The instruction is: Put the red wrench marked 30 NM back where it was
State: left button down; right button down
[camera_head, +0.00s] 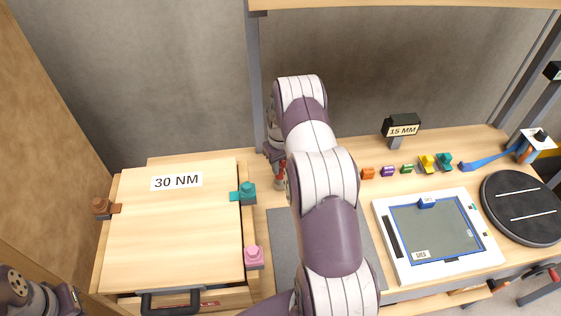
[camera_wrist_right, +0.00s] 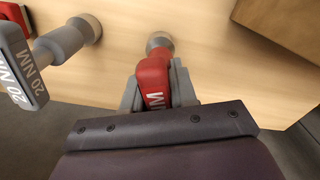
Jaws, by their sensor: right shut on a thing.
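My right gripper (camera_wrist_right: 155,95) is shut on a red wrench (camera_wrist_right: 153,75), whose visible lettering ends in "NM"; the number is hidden. The wrench's round pale end (camera_wrist_right: 160,41) lies against or just over a wooden surface; I cannot tell which. In the head view the right gripper (camera_head: 274,150) is largely hidden behind my arm, with a bit of red (camera_head: 280,176) below it. A grey wrench marked 20 NM (camera_wrist_right: 35,75) is left of the red one in the wrist view. A wooden box lid (camera_head: 170,230) carries a 30 NM label (camera_head: 177,181). My left gripper (camera_head: 45,300) shows partly at bottom left.
Brown (camera_head: 103,207), teal (camera_head: 245,194) and pink (camera_head: 253,257) fittings edge the lid. A black handle (camera_head: 171,302) is at its front. Right are a 15 MM sign (camera_head: 402,130), several small coloured pieces, a white-framed panel (camera_head: 392,255) and a black disc (camera_head: 525,208). A grey post (camera_head: 256,90) rises behind.

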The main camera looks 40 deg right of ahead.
jog(key=shift+s+f, duration=0.2)
jog(key=shift+w+f, duration=0.15)
jog(key=shift+f, duration=0.05)
jog(key=c, duration=0.9)
grip_release()
jog(key=shift+r, duration=0.15)
jog(key=shift+r, duration=0.15)
notch_tip(320, 180, up, 11)
jog(key=b, duration=0.4)
jog(key=shift+r, duration=0.4)
